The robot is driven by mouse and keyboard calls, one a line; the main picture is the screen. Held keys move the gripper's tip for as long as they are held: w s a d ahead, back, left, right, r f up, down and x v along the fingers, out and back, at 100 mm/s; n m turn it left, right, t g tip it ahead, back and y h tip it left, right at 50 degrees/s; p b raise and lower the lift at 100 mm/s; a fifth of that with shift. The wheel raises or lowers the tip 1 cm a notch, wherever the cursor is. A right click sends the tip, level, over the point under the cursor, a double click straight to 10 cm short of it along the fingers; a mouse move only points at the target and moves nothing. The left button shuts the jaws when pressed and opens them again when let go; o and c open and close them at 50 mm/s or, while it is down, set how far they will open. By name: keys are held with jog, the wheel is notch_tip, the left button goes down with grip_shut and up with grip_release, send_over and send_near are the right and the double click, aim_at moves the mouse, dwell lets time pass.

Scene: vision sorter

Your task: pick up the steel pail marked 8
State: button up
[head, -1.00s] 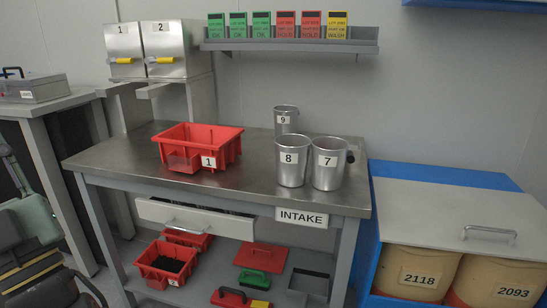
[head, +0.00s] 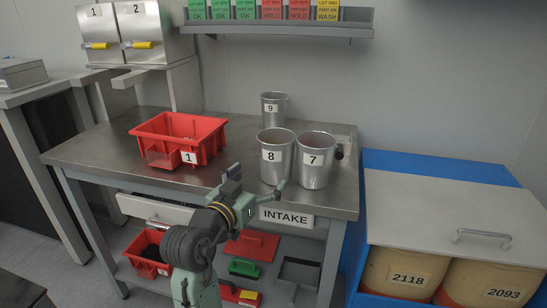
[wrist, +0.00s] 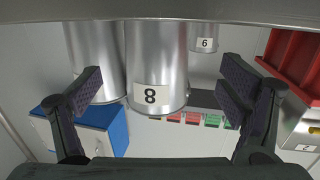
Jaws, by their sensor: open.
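The steel pail marked 8 (head: 277,170) stands upright near the front edge of the bench. In the wrist view the pail marked 8 (wrist: 158,55) appears upside down, between my fingers. My gripper (head: 257,181) is open and empty, low in front of this pail, one finger to each side of its lower front. In the wrist view my gripper (wrist: 164,92) shows both fingers wide apart, with a gap on each side. I cannot tell whether the fingertips reach past the pail's front.
The pail marked 7 (head: 315,172) stands close on the right of pail 8. The pail marked 9 (head: 273,110) is behind. A red bin marked 1 (head: 205,142) is left on the bench (head: 95,148). A blue cabinet (head: 435,165) is at right.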

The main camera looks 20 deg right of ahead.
aim_at(269, 167)
jog(key=x, duration=0.2)
jog(key=p+x, duration=0.1)
jog(key=x, duration=0.3)
jog(key=shift+s+d+r+p, duration=0.15)
jog(key=shift+r+p, duration=0.2)
jog(key=shift+w+d+f, duration=0.1)
jog(key=shift+w+d, duration=0.15)
jog(key=shift+w, duration=0.05)
jog(key=c, duration=2)
jog(key=shift+c, duration=0.2)
